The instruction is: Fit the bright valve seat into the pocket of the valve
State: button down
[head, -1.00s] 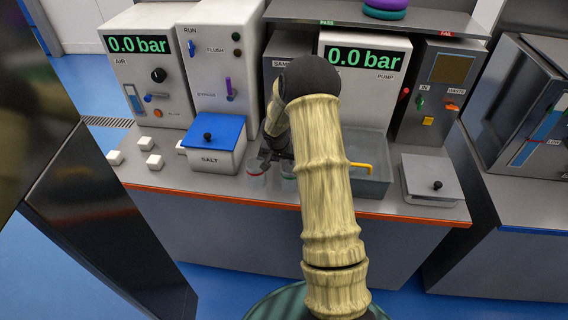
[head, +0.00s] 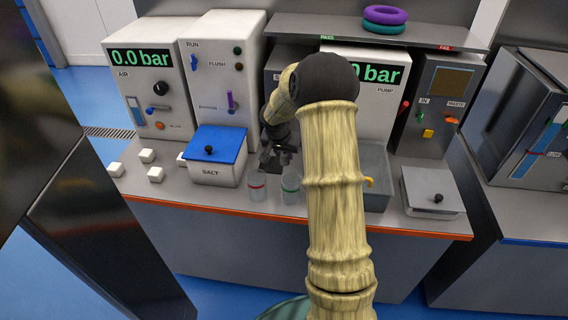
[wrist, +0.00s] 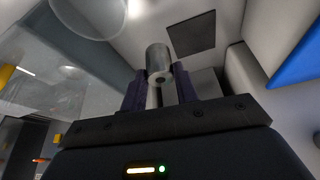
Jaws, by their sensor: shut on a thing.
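My gripper (wrist: 158,88) is shut on a bright metal cylinder (wrist: 158,60) with a small hole in its end, held between the two dark fingers in the wrist view. It looks like the valve seat. In the head view my gripper (head: 278,155) hangs over the back of the bench, behind the two clear jars and right of the blue-lidded salt box; the held piece is too small to make out there. I cannot pick out the valve or its pocket in either view; my arm hides part of the bench.
A clear jar with a red band (head: 257,187) and one with a green band (head: 290,190) stand near the front edge. The salt box (head: 218,172) is to the left, a grey basin (head: 376,200) to the right.

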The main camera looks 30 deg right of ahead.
jog(key=shift+r, duration=0.8)
